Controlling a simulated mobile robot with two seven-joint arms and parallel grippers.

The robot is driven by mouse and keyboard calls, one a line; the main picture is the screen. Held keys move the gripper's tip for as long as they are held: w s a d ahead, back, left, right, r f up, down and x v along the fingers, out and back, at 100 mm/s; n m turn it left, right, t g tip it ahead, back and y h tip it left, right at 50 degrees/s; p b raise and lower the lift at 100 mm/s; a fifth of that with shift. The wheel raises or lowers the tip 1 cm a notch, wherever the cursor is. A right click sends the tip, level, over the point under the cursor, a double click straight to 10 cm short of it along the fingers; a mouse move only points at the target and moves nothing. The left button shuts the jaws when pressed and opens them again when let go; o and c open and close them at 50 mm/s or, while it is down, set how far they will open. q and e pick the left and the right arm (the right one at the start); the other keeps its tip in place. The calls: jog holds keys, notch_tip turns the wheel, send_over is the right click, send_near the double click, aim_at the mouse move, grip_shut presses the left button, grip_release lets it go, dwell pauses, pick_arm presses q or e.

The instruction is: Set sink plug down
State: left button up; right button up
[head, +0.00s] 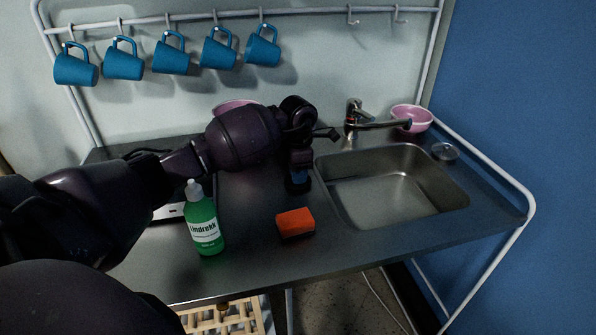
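My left gripper (298,172) points down at the counter, just left of the sink basin. A small dark round piece (297,187) shows right under its fingertips, at or close to the counter surface; it may be the sink plug. The fingers are dark and small here, so I cannot tell whether they grip it. The steel sink (395,190) is to the right of the gripper, with an empty-looking basin. A small round, greyish item (445,151) lies at the sink's back right corner; I cannot tell what it is. My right gripper is not in view.
An orange sponge (295,222) lies in front of my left gripper. A green soap bottle (203,220) stands left of it. The faucet (355,115) and a pink bowl (413,118) are behind the sink. Another pink bowl (236,106) is partly hidden behind my arm. Several blue mugs (171,55) hang above.

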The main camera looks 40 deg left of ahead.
pick_arm(q)
jog(key=o, duration=0.3)
jog(key=shift+o, duration=0.2)
jog(key=shift+r, duration=0.1)
jog(key=shift+r, duration=0.25)
notch_tip(320, 180, up, 12)
jog(key=shift+f+p, duration=0.2)
jog(key=shift+p, duration=0.1)
